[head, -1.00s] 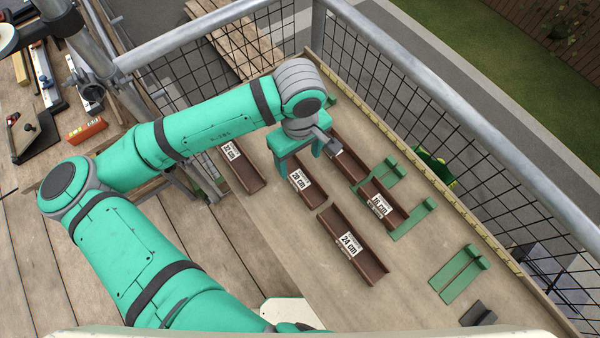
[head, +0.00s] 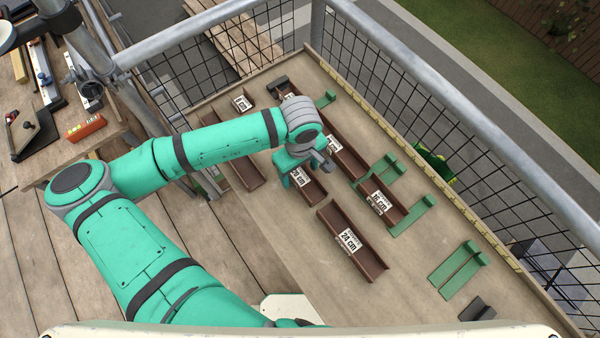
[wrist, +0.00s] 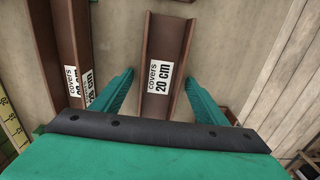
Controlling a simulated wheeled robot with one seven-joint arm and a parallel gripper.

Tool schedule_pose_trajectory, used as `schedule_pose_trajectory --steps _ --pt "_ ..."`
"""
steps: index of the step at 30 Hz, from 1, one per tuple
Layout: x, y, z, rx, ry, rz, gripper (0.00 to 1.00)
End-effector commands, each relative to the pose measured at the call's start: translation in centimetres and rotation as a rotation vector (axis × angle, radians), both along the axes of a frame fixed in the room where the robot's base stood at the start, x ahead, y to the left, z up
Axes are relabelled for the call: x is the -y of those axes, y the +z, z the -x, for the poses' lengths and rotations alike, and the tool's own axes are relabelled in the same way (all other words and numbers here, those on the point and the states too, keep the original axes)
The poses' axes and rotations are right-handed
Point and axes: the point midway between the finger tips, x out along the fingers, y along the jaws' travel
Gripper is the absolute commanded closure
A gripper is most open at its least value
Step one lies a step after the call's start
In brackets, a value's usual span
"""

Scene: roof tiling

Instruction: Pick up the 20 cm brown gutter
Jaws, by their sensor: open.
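The 20 cm brown gutter (head: 316,193) lies on the wooden bench, its far part hidden under my gripper in the head view. In the wrist view the gutter (wrist: 166,45) is a U-shaped channel with a white label reading "covers 20 cm". My gripper (head: 300,172) is open above it. In the wrist view its two green fingers (wrist: 158,84) point along the gutter, one on each side of the labelled part. No grip on it shows. I cannot tell how far the fingertips are above the bench.
A 24 cm brown gutter (head: 335,222) lies nearer, with a shorter brown gutter (head: 397,212) to its right. A long brown gutter (wrist: 70,25) runs close on the left in the wrist view. Green brackets (head: 458,272) stand along the right. A mesh railing (head: 440,130) bounds the bench.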

Motion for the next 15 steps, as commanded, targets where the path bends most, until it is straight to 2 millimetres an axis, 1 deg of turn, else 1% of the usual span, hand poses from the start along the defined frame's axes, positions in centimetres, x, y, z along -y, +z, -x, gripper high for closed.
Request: schedule_pose_trajectory --steps 5,8,9,11,12,15 --pt "0.03 -0.01 -0.01 0.001 0.0 0.001 0.33" --pt "0.04 0.0 0.0 0.001 0.0 0.001 0.54" --pt "0.04 0.01 0.0 0.001 0.0 0.001 0.64" --pt "0.04 0.01 0.0 0.001 -0.001 0.001 0.78" --pt "0.04 0.01 -0.01 0.001 0.0 0.001 0.8" --pt "0.04 0.03 -0.01 0.001 -0.001 0.001 0.8"
